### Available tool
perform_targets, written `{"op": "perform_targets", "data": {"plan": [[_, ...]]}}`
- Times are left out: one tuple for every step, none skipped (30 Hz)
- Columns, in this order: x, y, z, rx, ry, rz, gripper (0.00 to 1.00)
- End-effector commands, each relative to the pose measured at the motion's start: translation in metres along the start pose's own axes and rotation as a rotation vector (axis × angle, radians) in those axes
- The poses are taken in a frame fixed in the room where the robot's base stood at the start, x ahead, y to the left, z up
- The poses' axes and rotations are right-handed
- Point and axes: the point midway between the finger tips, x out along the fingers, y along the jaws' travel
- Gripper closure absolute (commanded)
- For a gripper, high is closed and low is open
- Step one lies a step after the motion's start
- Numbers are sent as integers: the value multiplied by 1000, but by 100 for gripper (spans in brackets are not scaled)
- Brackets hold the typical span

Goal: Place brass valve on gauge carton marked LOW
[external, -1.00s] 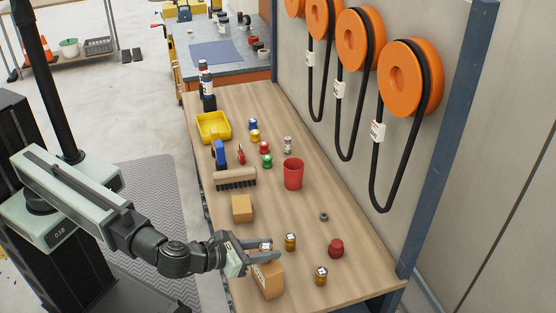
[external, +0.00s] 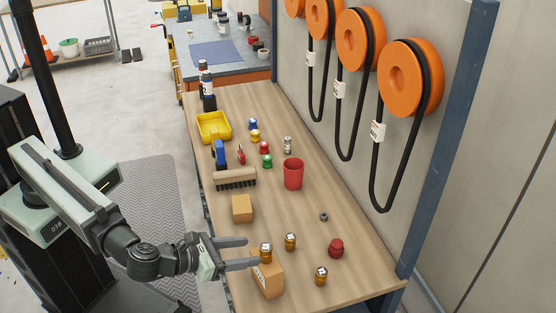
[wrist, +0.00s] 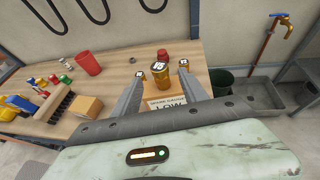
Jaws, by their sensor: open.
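A brass valve (external: 266,253) with a pale top marked 15 stands upright on top of the carton (external: 269,282). In the wrist view the valve (wrist: 160,73) sits just above the carton's LOW lettering (wrist: 168,105). My gripper (external: 248,252) is open, with its fingers pointing at the valve from the left. The fingers are apart from the valve, and nothing is held. In the wrist view the open fingers (wrist: 163,88) frame the carton and valve. Two other brass valves stand on the bench, one (external: 290,242) beyond the carton and one (external: 321,276) to its right.
A plain carton (external: 242,208) and a brush (external: 235,178) are farther up the bench. A dark red knob-like piece (external: 336,248), a small grey ring (external: 324,216) and a red cup (external: 293,173) are toward the wall. The wooden bench is clear between them.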

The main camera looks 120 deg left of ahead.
Motion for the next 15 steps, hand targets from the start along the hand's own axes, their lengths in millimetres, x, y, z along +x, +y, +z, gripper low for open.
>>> {"op": "perform_targets", "data": {"plan": [[-6,1,1,0,0,0,49],[-7,1,1,0,0,0,49],[-8,1,0,0,0,1,49],[-9,0,0,0,0,1,49],[-9,0,0,0,0,1,49],[-8,1,-2,-11,5,3,49],[-7,3,-4,-35,18,8,49],[-6,5,-8,-75,38,16,49],[-2,11,-18,-163,82,35,49],[0,17,-28,-256,127,59,49],[2,23,-40,-368,180,91,49],[3,32,-59,-542,260,152,49],[2,38,-75,-684,323,211,49],[0,44,-90,-828,383,281,49],[-6,50,-110,-1014,456,386,49]]}}
